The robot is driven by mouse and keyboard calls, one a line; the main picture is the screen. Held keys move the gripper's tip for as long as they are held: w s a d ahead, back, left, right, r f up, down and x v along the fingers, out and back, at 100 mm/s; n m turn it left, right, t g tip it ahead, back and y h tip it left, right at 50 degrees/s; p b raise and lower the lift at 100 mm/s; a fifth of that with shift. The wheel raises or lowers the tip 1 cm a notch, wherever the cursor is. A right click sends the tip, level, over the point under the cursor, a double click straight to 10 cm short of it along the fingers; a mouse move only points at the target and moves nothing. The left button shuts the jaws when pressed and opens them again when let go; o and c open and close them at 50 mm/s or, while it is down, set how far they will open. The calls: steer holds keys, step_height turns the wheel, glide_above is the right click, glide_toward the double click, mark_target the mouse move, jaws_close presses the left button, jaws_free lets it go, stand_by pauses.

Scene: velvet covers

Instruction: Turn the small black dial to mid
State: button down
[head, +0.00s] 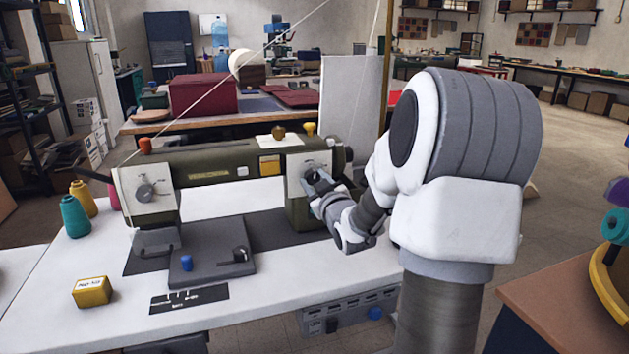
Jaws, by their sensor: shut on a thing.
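An olive-green sewing machine (219,166) stands on the white table. A small dark dial (313,170) sits on the white front plate of its right column, partly hidden by my fingers. My gripper (314,184) is at this plate, with its fingers shut on the dial. The dial's pointer and any marks around it are too small and too covered to read.
A larger grey dial (145,190) is on the machine's left end. Thread cones (75,215) and a yellow box (91,291) stand at the left. The front table (255,322) is mostly clear.

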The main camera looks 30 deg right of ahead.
steer(key=m, duration=0.4)
steer(key=shift+r+m+p, duration=0.1)
steer(key=shift+m+p, duration=0.2)
steer(key=shift+p, duration=0.05)
steer(key=shift+m+p, duration=0.4)
steer(key=shift+m, duration=1.8)
steer(key=shift+c, duration=2.1)
jaws_free()
steer(key=shift+s+a, duration=0.1)
steer(key=shift+s, duration=0.05)
